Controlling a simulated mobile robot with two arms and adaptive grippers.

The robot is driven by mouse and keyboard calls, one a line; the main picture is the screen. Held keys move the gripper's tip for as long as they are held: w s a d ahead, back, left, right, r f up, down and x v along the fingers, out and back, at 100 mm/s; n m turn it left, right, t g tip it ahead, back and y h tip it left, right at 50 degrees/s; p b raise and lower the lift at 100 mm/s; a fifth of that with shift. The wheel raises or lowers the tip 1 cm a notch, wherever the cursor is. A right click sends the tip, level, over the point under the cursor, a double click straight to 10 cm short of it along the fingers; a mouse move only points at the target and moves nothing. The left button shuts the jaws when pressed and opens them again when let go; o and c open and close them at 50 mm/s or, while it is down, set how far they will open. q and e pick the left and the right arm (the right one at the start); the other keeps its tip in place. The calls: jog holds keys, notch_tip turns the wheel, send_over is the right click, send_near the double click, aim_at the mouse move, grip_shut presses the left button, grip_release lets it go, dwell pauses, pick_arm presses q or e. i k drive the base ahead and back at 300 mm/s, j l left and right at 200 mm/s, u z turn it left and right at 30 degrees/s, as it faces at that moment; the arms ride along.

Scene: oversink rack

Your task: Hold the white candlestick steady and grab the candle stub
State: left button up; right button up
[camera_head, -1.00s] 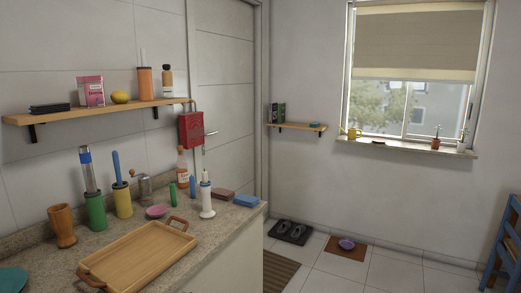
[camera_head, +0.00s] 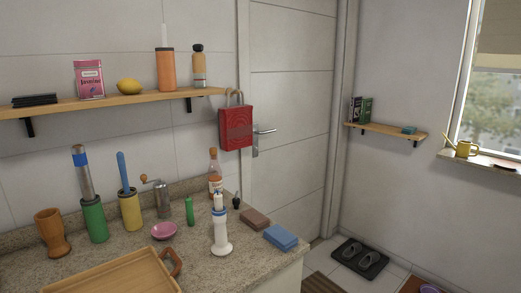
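The white candlestick (camera_head: 221,236) stands upright on the granite counter, near its right part. It has a round foot and a blue band near the top. The candle stub (camera_head: 218,202), pale and short, sits upright in its top. Neither of my grippers shows in the head view, so nothing is seen touching the candlestick or the stub.
Close around the candlestick are a green cylinder (camera_head: 189,211), a pink bowl (camera_head: 164,230), a glass bottle (camera_head: 214,178), a brown block (camera_head: 255,219) and a blue sponge (camera_head: 281,237). A wooden tray (camera_head: 122,279) lies in front. A shelf (camera_head: 110,103) hangs above.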

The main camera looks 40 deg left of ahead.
aim_at(218, 201)
jog(key=i+l, duration=0.1)
jog(key=i, duration=2.2)
jog(key=i+u, duration=0.1)
jog(key=u, duration=0.35)
jog(key=i+u, duration=0.1)
jog(key=u, duration=0.75)
jog(key=i+l+u, duration=0.15)
jog(key=u, duration=0.7)
jog(key=i+l, duration=0.05)
jog(key=l, duration=0.05)
